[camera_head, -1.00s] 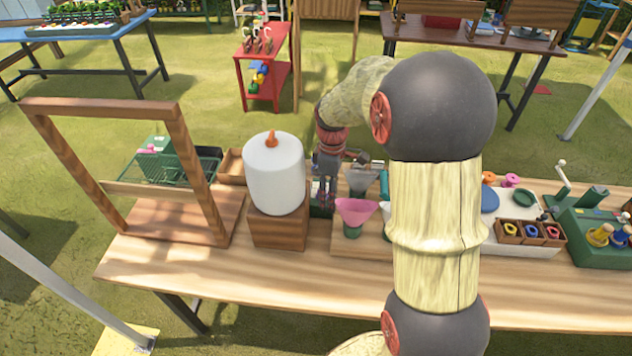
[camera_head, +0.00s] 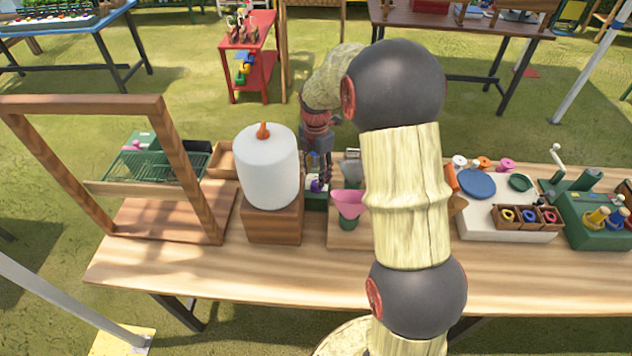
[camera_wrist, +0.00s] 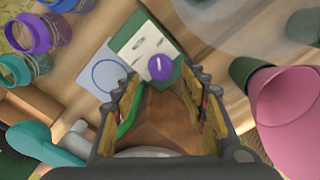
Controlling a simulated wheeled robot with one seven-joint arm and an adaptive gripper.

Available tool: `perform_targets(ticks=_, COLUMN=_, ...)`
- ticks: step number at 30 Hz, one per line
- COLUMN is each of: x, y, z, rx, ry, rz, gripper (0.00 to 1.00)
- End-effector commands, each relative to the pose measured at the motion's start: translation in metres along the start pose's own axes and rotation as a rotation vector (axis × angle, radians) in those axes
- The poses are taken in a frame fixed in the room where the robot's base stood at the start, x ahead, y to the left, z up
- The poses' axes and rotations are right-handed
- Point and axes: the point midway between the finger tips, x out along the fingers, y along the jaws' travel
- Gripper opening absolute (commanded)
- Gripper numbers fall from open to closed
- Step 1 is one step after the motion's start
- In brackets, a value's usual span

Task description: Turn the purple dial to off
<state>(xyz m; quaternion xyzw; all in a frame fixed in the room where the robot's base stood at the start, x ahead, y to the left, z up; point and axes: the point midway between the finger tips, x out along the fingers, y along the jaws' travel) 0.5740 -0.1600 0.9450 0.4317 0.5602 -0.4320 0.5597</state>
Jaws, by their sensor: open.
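The purple dial (camera_wrist: 160,67) is a round knob with a white pointer line. It sits on the white face (camera_wrist: 146,41) of a small green box, where short dark marks show. In the wrist view it lies just beyond and between the fingertips of my gripper (camera_wrist: 161,82), which is open with nothing between its fingers. I cannot tell whether a finger touches the dial. In the head view my gripper (camera_head: 319,172) points down over the box, and the dial (camera_head: 316,185) shows small and partly covered by the fingers.
A white canister (camera_head: 267,168) on a wooden block stands close left of my gripper. A pink funnel (camera_head: 348,203) is close on the right. A card with a blue ring (camera_wrist: 108,75) lies beside the box. The table's front strip (camera_head: 240,274) is clear.

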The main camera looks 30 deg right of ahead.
Motion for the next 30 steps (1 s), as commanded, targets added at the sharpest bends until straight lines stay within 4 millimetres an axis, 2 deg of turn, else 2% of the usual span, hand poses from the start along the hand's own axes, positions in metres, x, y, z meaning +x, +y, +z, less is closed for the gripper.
perform_targets(ticks=1, x=0.011, y=-0.001, z=0.0, rx=0.0, ry=0.001, rz=-0.002, gripper=0.43)
perform_targets(ticks=6, x=0.028, y=0.0, z=0.0, rx=0.001, ry=0.001, rz=-0.001, gripper=0.43)
perform_targets(ticks=18, x=0.034, y=0.0, z=0.0, rx=0.002, ry=0.0, rz=0.001, gripper=0.43)
perform_targets(ticks=30, x=0.034, y=0.0, z=0.0, rx=0.002, ry=0.0, rz=0.0, gripper=0.2)
